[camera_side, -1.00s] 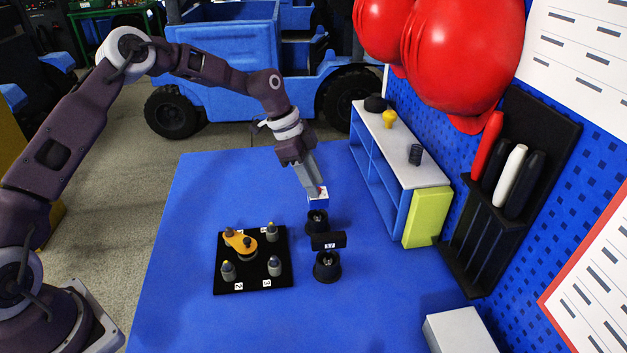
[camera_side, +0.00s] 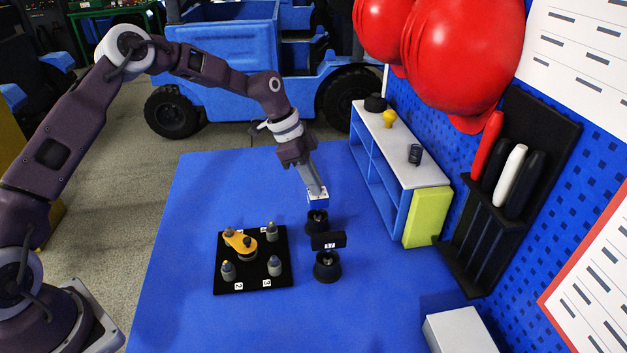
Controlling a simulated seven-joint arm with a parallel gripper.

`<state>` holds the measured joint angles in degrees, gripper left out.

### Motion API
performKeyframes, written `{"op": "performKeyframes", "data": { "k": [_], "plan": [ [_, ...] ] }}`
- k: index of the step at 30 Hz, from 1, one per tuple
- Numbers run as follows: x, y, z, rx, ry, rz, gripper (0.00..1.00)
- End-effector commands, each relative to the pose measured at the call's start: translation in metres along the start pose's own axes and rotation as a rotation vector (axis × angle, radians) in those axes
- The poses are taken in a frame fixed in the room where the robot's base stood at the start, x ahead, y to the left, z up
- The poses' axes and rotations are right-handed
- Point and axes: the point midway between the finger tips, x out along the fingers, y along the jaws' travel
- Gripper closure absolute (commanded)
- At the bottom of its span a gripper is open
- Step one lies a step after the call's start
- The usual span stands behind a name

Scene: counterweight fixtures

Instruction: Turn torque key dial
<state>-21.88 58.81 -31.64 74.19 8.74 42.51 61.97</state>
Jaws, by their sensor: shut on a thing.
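Two dark round dial bases stand on the blue table, one behind the other. The rear base (camera_side: 316,221) is just below my gripper (camera_side: 317,190). My gripper points down and is shut on a small white-topped block with a blue front (camera_side: 318,199). The block sits directly above the rear base; I cannot tell how they join. The front base (camera_side: 326,268) carries a black bar-shaped head (camera_side: 329,241) with a small white label reading about "17". My fingers partly cover the top of the held block.
Left of the dials lies a black board (camera_side: 225,282) with several grey pegs and an orange lever (camera_side: 239,241). A white-topped shelf (camera_side: 402,155) with a yellow-green end stands to the right. A white box (camera_side: 460,332) is at front right. The table's left side is clear.

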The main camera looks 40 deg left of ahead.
Motion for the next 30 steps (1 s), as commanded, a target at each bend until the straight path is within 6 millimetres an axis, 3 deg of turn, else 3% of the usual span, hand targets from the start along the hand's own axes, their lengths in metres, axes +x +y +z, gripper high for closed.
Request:
{"op": "performKeyframes", "data": {
  "k": [11, 30],
  "plan": [
    [-0.0005, 0.0019, -0.0005, -0.122, -0.001, -0.052, 1.0],
    [0.0005, 0.0073, -0.0037, -0.661, 0.001, -0.278, 1.0]
  ]
}}
